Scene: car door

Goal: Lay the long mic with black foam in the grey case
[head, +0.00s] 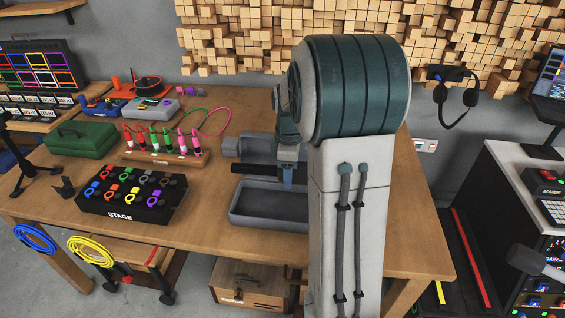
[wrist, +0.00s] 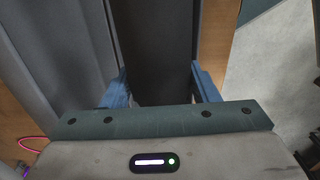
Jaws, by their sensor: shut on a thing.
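The long mic with black foam (head: 252,171) is level in the head view, above the grey case. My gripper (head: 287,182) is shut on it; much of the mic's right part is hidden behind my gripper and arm. In the wrist view the dark mic (wrist: 157,50) fills the space between the blue fingers of my gripper (wrist: 161,90). The grey case (head: 262,218) lies open on the wooden table, its lid raised at the back and its tray in front. My arm hides the case's right end. Grey case surface (wrist: 62,45) shows left of the mic in the wrist view.
A black STAGE box (head: 130,205) with coloured clips stands left of the case. Behind it is a wooden rack (head: 165,158) of coloured mics or plugs. A green case (head: 80,139) lies farther left. The table's front edge (head: 190,238) runs close before the case.

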